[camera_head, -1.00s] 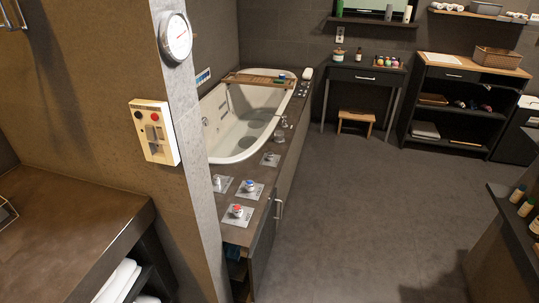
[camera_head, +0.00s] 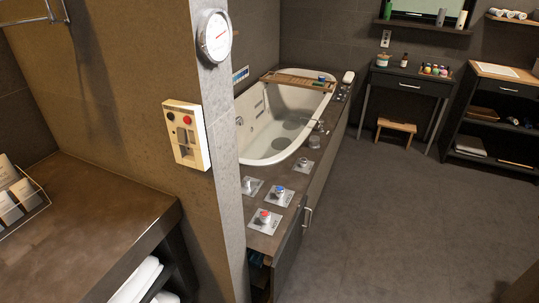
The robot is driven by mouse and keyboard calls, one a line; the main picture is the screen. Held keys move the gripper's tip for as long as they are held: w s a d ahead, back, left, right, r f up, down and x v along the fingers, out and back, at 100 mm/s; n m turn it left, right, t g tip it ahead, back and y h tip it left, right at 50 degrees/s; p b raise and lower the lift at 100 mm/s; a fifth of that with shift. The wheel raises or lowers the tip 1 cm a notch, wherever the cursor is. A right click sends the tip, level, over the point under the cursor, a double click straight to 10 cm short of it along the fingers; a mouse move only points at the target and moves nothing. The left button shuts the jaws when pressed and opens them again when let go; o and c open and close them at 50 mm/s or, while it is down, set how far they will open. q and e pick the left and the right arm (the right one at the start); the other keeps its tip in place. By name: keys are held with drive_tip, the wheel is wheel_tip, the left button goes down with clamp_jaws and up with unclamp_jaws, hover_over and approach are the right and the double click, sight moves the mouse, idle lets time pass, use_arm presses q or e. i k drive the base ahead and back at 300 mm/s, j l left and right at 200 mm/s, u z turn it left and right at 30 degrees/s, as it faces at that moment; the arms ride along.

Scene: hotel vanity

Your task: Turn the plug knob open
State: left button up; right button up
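Several knobs on square metal plates sit on the dark ledge (camera_head: 262,241) at the near end of the bathtub (camera_head: 272,144). One knob has a red top (camera_head: 264,216), one has a blue top (camera_head: 279,190), and a plain metal knob (camera_head: 248,184) is at the left, partly close to the wall edge. Another metal plate with a small fitting (camera_head: 303,164) lies farther back. I cannot tell which is the plug knob, as the markings are too small. Neither of my grippers is in view.
A wall pillar with a round gauge (camera_head: 214,37) and a switch panel (camera_head: 186,135) stands left of the ledge. A dark counter (camera_head: 85,225) fills the lower left. A wooden tray (camera_head: 299,83) spans the tub. The floor (camera_head: 400,230) to the right is open.

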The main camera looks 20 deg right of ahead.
sight(302, 161)
drive_tip(key=i+l+u, duration=0.15)
drive_tip(key=l, duration=0.15)
drive_tip(key=i+l+u, duration=0.2)
drive_tip(key=l, duration=0.15)
drive_tip(key=i+l+u, duration=0.15)
drive_tip(key=l, duration=0.2)
drive_tip(key=l+u, duration=0.2)
drive_tip(key=l, duration=0.15)
drive_tip(key=i+l+u, duration=0.15)
drive_tip(key=l, duration=0.25)
